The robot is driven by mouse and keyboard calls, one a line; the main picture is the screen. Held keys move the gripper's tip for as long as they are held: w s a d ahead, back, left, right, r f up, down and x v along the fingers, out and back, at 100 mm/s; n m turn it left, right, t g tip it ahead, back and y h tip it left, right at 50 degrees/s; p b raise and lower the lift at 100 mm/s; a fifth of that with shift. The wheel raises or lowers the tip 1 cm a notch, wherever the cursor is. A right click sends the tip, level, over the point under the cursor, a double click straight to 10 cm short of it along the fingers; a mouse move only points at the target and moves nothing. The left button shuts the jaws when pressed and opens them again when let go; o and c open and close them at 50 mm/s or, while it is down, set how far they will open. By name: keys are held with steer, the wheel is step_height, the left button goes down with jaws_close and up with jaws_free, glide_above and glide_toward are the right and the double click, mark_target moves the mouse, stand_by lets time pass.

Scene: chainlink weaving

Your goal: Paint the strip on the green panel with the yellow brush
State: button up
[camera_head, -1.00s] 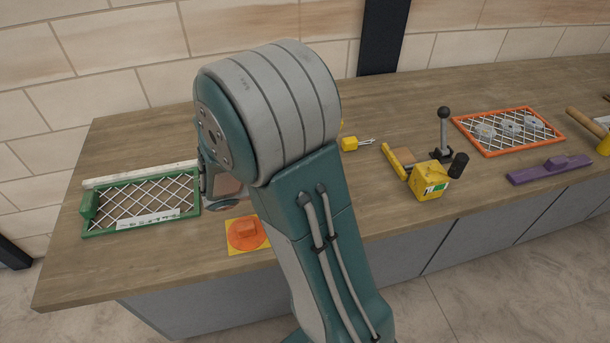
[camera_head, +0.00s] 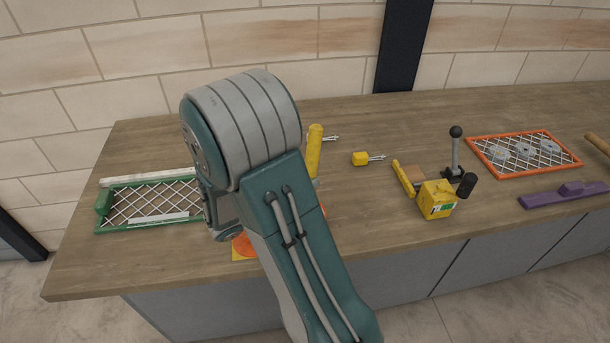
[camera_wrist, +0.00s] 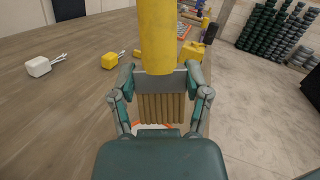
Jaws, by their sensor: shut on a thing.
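The green panel (camera_head: 112,231) lies at the left of the worktop, a green frame around white mesh. A pale strip (camera_head: 158,218) runs along its near side. In the wrist view my gripper (camera_wrist: 160,72) is shut on the yellow brush (camera_wrist: 157,35). The brush has a thick yellow handle, a grey band and brown bristles (camera_wrist: 160,107) between the fingers. In the head view the handle (camera_head: 314,150) stands up just right of my arm. My arm hides the gripper and bristles there, and the panel's right end. The panel is not visible in the wrist view.
An orange disc on a yellow square (camera_head: 240,255) is partly hidden under my arm. A yellow block with prongs (camera_head: 361,158), a yellow box (camera_head: 437,199) beside a lever, an orange mesh panel (camera_head: 522,154) and a purple tool (camera_head: 568,194) lie right.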

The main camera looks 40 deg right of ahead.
steer(key=shift+f, duration=2.35)
steer(key=shift+f, duration=0.45)
steer(key=shift+r, duration=3.5)
steer(key=shift+a, duration=0.1)
